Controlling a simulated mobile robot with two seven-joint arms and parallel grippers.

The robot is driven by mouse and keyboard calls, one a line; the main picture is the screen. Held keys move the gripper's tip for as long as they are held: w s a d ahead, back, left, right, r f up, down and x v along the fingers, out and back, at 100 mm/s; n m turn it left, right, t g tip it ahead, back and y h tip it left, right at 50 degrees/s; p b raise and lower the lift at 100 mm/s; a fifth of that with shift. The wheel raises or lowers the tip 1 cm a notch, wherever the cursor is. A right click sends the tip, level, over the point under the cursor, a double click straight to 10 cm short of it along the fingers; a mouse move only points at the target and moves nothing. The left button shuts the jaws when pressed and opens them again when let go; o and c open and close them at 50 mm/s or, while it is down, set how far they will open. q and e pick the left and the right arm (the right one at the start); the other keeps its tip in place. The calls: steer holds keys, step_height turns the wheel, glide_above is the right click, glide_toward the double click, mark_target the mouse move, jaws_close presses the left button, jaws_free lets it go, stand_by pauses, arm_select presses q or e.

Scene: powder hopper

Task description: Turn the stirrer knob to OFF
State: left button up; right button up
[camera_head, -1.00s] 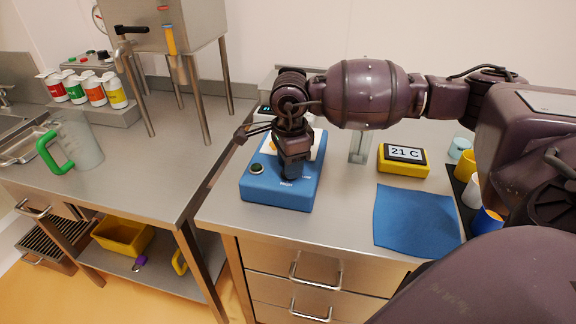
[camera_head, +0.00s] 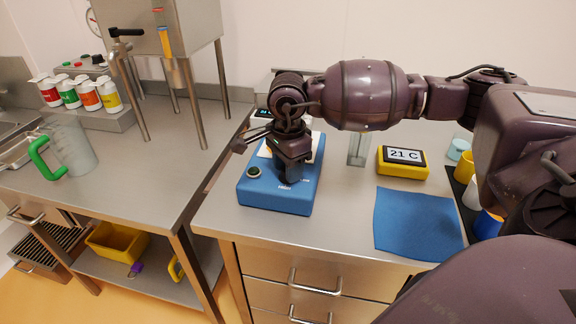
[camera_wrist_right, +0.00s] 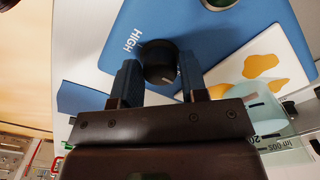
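The blue stirrer (camera_head: 262,192) stands on the right-hand counter, with a green button (camera_head: 253,172) at its front left corner. Its black knob (camera_wrist_right: 158,58) shows in the right wrist view, with the word HIGH on the blue housing to its left and a pale mark on the knob's lower edge. My right gripper (camera_head: 293,175) points down over the stirrer and hides the knob in the head view. An OFF label is not visible. My left gripper is out of view.
A white plate with yellow patches (camera_wrist_right: 258,65) lies on the stirrer. A glass vessel (camera_head: 358,150), a yellow 21 C display (camera_head: 402,162) and a blue mat (camera_head: 418,222) are to the right. A steel-legged hopper (camera_head: 165,35) stands left. My right arm spans above the counter.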

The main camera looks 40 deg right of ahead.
steer(key=o, duration=0.3)
step_height(320, 180, up, 11)
steer(key=shift+f+p, duration=0.1)
steer(key=shift+p, duration=0.25)
stand_by(0.8)
